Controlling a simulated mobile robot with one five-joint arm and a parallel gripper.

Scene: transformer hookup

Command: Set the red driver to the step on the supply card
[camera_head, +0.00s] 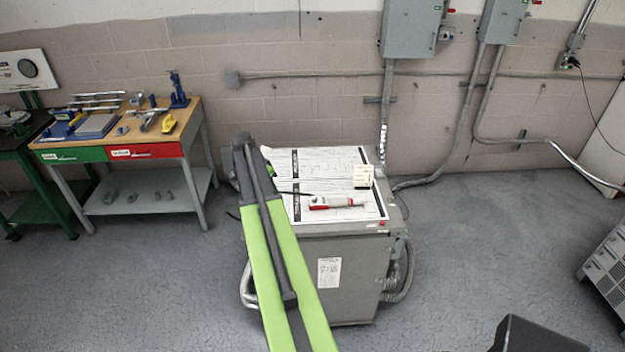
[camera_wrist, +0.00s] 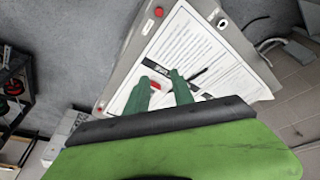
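In the wrist view my gripper (camera_wrist: 162,76) has two green fingers apart, pointing at the sheets. The driver's red part (camera_wrist: 156,85) shows between them, with no grip on it visible. In the head view my green arm crosses the box's left side; the fingers cannot be made out. The driver's setting is unreadable.
Printed sheets (camera_head: 308,161) cover most of the box top. A thin dark rod or lead lies left of the driver. Conduits run beside the box. A workbench (camera_head: 125,140) with tools stands left. Open floor (camera_head: 470,250) lies to the right.

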